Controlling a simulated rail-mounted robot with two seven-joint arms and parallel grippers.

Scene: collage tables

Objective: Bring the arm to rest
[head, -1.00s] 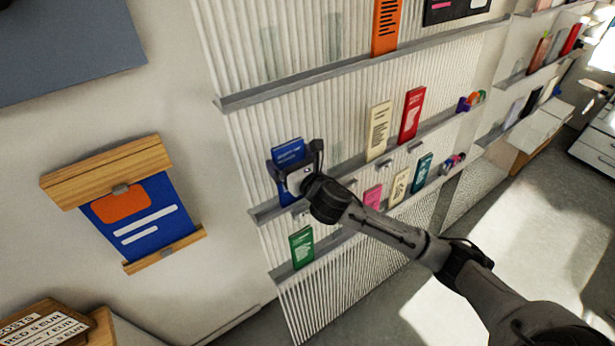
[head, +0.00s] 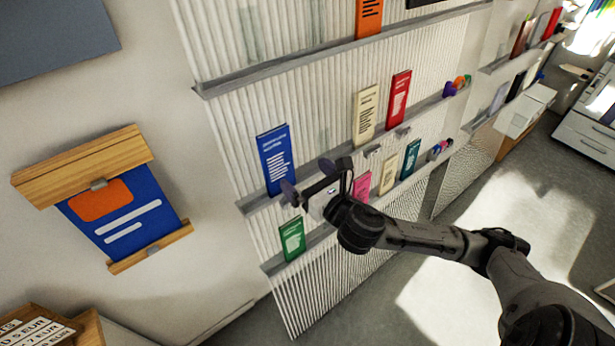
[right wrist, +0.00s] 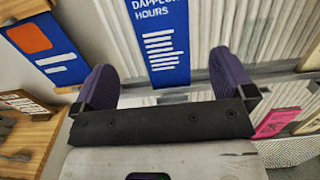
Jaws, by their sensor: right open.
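My right gripper (head: 312,183) is open and empty in front of the ribbed wall rack, to the lower right of a blue booklet (head: 276,160). The blue booklet stands upright on a grey ledge. In the right wrist view the open fingers (right wrist: 165,82) are spread apart, and the booklet (right wrist: 160,42) shows ahead between them, with no finger closed on it. My left gripper is not in view.
A green booklet (head: 292,239) stands on the ledge below. Cream (head: 365,114) and red (head: 400,98) booklets stand to the right. A blue poster with wooden bars (head: 118,205) hangs on the left wall. The floor (head: 455,268) at right is clear.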

